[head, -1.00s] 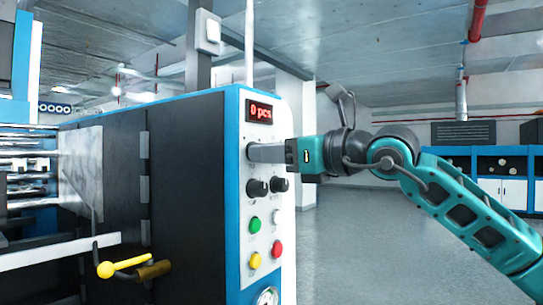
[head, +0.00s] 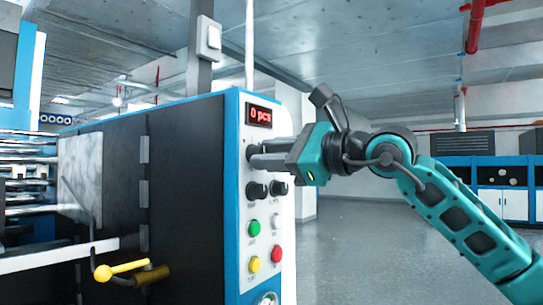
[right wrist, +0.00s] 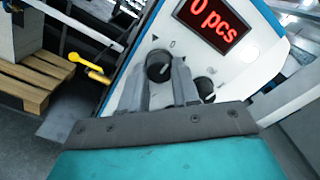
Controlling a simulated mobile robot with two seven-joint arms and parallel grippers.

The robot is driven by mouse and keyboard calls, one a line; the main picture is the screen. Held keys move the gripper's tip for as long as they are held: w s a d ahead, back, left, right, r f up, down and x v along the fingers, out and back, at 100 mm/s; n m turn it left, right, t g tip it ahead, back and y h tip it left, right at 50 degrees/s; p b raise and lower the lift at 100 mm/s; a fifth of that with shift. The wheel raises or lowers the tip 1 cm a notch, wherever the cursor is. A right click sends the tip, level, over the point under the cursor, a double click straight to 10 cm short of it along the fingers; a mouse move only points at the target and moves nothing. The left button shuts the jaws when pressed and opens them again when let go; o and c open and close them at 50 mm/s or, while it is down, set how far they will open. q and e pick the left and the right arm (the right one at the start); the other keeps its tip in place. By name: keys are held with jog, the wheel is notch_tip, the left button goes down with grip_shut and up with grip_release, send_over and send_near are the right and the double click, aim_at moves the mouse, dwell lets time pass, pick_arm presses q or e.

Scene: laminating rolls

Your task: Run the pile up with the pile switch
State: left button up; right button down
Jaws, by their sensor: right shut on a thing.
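My right gripper (head: 256,155) reaches in from the right to the upper part of the white control panel (head: 269,215). In the right wrist view its two grey fingers (right wrist: 166,75) are shut on a black rotary knob (right wrist: 158,65), the pile switch, with a triangle and a "0" printed above it. In the head view the fingers hide most of this knob. The gripper is rolled at a slant to the panel. The red display (head: 260,114) above reads "0 pcs". My left gripper is not in view.
Two black knobs (head: 257,190) sit just below the gripper. Lower are green (head: 254,228), white, red (head: 276,254) and yellow (head: 254,265) buttons. A yellow-handled lever (head: 122,268) is at left. Open floor (head: 365,240) lies right of the machine.

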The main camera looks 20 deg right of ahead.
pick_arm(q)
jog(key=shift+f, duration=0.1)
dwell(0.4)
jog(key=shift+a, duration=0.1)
pick_arm(e)
jog(key=c, duration=0.8)
grip_release()
pick_arm(q)
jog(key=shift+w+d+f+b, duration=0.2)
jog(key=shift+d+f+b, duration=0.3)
jog(key=shift+b, duration=0.7)
pick_arm(e)
jog(key=v, duration=1.3)
jog(key=shift+a, duration=0.1)
